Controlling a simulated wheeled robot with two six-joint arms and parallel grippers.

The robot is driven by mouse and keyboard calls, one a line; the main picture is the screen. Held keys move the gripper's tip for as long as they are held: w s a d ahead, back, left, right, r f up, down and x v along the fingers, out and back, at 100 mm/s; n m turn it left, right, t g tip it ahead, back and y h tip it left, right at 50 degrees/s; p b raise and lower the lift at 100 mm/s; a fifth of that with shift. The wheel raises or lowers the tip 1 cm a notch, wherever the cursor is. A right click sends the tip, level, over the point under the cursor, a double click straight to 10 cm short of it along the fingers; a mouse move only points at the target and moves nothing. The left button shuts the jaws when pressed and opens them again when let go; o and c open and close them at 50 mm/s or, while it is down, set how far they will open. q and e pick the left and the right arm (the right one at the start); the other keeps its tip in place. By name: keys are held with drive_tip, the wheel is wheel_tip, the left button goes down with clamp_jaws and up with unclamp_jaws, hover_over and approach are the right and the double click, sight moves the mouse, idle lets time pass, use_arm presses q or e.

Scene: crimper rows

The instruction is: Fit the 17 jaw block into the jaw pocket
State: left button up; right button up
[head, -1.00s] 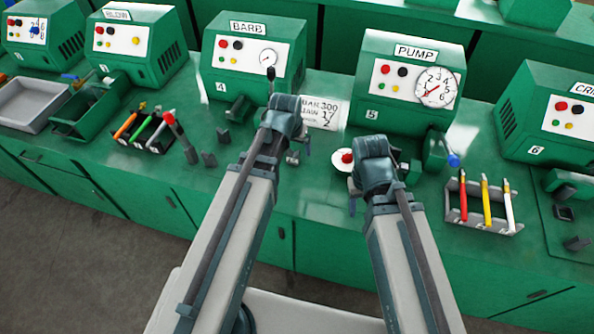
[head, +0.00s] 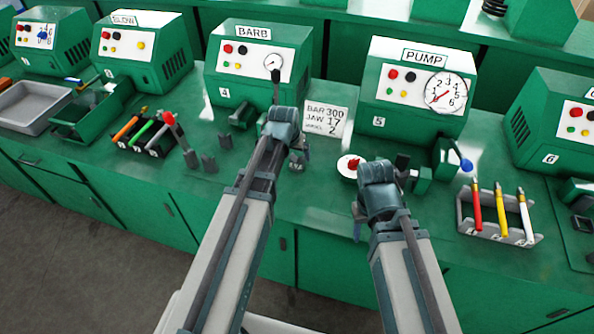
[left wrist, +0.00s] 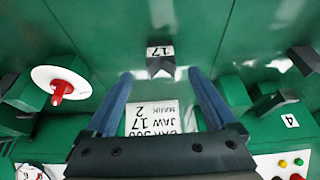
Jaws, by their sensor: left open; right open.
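The 17 jaw block (left wrist: 160,66), a small dark block with a white "17" label, stands on the green bench in the left wrist view. My left gripper (left wrist: 158,74) is open, its two blue fingers apart and pointing at the bench, with the block between and just beyond the tips. In the head view my left gripper (head: 294,150) is over the bench in front of station 4 and partly hides that area. My right gripper (head: 358,215) is open near station 5's front.
A card (head: 325,119) reads BAR 300, JAW 17 and 2. Dark blocks (head: 208,164) stand left of my left gripper. A red button on a white disc (head: 349,165) lies between my grippers. A pen rack (head: 500,230) stands right; another rack (head: 147,140) stands left.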

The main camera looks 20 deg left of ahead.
sight(298, 159)
use_arm(q)
drive_tip(key=shift+w+b+x, duration=0.2)
drive_tip(key=shift+b+x, duration=1.05)
drive_tip(key=shift+x, duration=0.4)
drive_tip(key=shift+w+b+x, duration=0.15)
drive_tip(key=shift+b+x, duration=1.05)
drive_tip(key=shift+x, duration=0.4)
drive_tip(key=shift+r, duration=0.2)
clamp_jaws()
